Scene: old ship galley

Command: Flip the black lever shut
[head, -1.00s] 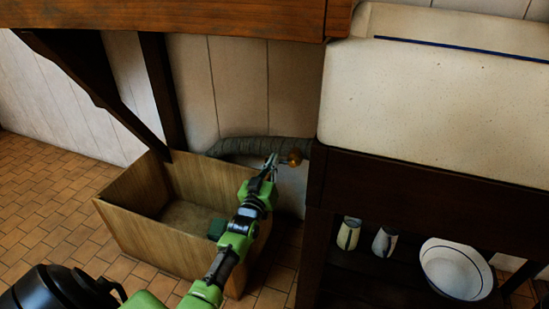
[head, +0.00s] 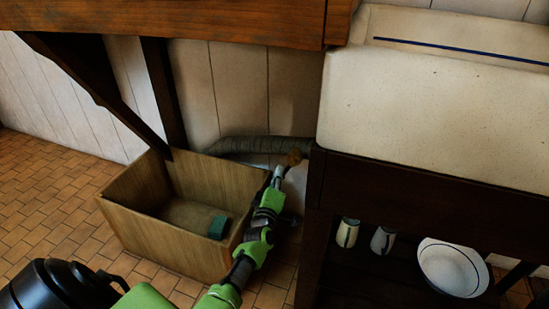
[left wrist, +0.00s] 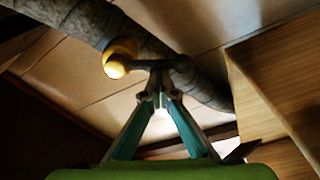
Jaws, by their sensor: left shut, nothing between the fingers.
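A brass, rounded fitting (head: 294,157) sits by the grey pipe near the dark stand. It also shows in the left wrist view (left wrist: 118,58). A dark bar (left wrist: 180,64) beside it there appears to be the black lever; in the head view I cannot make it out. My left gripper (head: 279,171) is shut and empty, just below the brass fitting. In the left wrist view its fingertips (left wrist: 160,92) meet just below the dark bar; I cannot tell whether they touch it. My right gripper is not in view.
A ribbed grey pipe (head: 245,145) runs along the wall. An open wooden box (head: 160,235) with a green block (head: 218,227) stands left of my arm. The dark stand (head: 315,215) under the white sink (head: 430,110) is close on the right. A wooden top (head: 170,22) overhangs.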

